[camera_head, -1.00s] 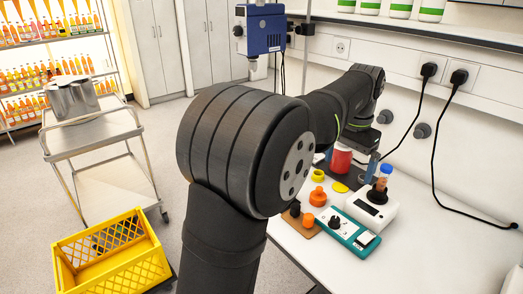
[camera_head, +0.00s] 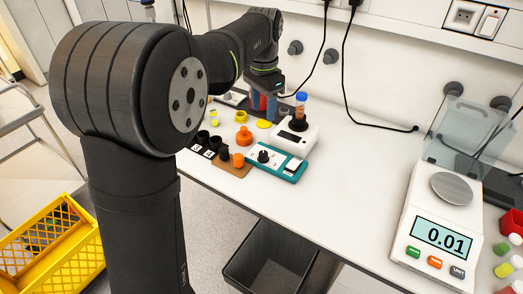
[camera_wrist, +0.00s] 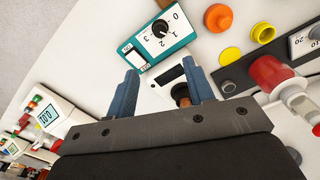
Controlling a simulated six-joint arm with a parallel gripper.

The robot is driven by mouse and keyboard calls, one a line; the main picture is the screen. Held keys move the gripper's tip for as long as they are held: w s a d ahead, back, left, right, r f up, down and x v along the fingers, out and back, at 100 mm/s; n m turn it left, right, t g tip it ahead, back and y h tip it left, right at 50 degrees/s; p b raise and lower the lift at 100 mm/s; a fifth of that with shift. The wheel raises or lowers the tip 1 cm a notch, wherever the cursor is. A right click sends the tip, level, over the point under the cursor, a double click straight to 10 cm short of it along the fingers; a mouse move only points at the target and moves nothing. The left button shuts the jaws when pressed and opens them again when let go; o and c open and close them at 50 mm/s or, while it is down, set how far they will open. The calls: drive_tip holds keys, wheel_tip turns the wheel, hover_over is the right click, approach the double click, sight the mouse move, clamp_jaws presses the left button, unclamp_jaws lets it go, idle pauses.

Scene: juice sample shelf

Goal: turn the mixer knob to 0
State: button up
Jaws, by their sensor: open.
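The mixer is a teal box with a white top (camera_head: 290,174), lying near the table's front edge. Its black knob (camera_head: 263,156) also shows in the wrist view (camera_wrist: 160,28), with digits 0 to 3 printed around it. I cannot tell for certain which digit the knob points at. My gripper (camera_wrist: 160,66) is open, with its two blue fingers apart and the mixer beyond their tips. In the head view my gripper (camera_head: 265,106) is behind the mixer, left of the blue-capped tube (camera_head: 301,98). Nothing is held.
A white device (camera_head: 297,136) holding the tube stands just behind the mixer. A brown board (camera_head: 232,170) with orange and black pieces lies left of it. A scale reading 0.01 (camera_head: 442,235) stands at right. The table between mixer and scale is clear. A dark bin (camera_head: 270,255) is below.

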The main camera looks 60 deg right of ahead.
sight(263, 153)
wheel_tip(263, 153, down, 17)
drive_tip(key=shift+r, duration=0.15)
idle(0.4)
drive_tip(key=c, duration=1)
